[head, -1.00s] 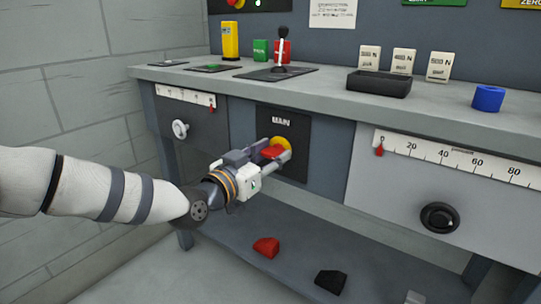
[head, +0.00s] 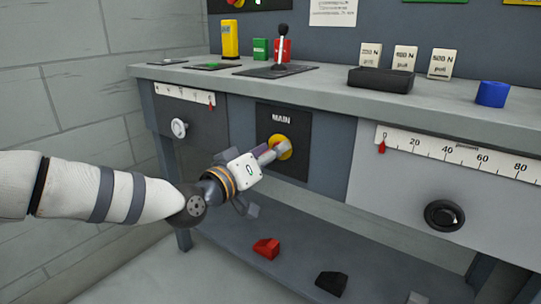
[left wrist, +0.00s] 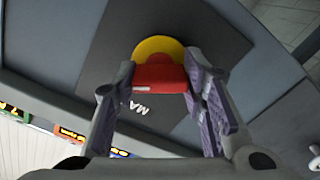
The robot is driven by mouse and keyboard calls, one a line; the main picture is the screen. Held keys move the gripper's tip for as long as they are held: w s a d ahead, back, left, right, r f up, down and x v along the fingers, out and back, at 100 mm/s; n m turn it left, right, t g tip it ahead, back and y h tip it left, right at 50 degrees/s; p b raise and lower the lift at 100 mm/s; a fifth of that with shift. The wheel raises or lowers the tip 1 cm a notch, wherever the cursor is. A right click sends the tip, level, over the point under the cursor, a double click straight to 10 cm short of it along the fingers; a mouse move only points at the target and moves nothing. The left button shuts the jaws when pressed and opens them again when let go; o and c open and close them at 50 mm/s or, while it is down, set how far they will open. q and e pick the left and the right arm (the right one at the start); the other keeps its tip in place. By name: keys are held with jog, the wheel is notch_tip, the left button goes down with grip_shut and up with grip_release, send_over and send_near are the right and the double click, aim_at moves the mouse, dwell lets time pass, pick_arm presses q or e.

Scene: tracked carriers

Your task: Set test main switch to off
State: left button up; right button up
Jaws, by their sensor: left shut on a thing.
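The main switch is a red handle (left wrist: 158,74) on a yellow disc (head: 285,144), set in a dark panel (head: 297,122) labelled MAIN on the bench front. The yellow disc also shows in the left wrist view (left wrist: 160,45). My left gripper (head: 274,152) is at the switch and hides the handle in the head view. In the left wrist view my left gripper (left wrist: 160,78) has one finger on each side of the red handle and is shut on it. A small pale mark shows at one end of the handle. My right gripper is not in view.
A white knob (head: 179,128) is left of the panel and a black knob (head: 444,215) is to the right. A red block (head: 266,248) and a black block (head: 331,282) lie on the lower shelf. A black tray (head: 381,80) and blue ring (head: 492,93) stand on the bench top.

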pick_arm(q)
jog(key=n+b, duration=0.2)
jog(key=n, duration=0.4)
jog(key=shift+f, duration=0.2)
jog(key=n+b, duration=0.1)
jog(key=n, duration=0.2)
jog(key=shift+r+n+b, duration=0.1)
jog(key=shift+n+b, duration=0.2)
jog(key=shift+n, duration=0.7)
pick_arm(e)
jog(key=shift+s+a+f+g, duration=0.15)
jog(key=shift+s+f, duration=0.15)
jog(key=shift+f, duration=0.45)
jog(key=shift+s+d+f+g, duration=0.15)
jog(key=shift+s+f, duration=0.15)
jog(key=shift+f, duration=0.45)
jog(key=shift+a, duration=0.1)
pick_arm(q)
jog(key=o, duration=1.2)
jog(key=shift+c, duration=0.2)
jog(key=shift+r, duration=0.1)
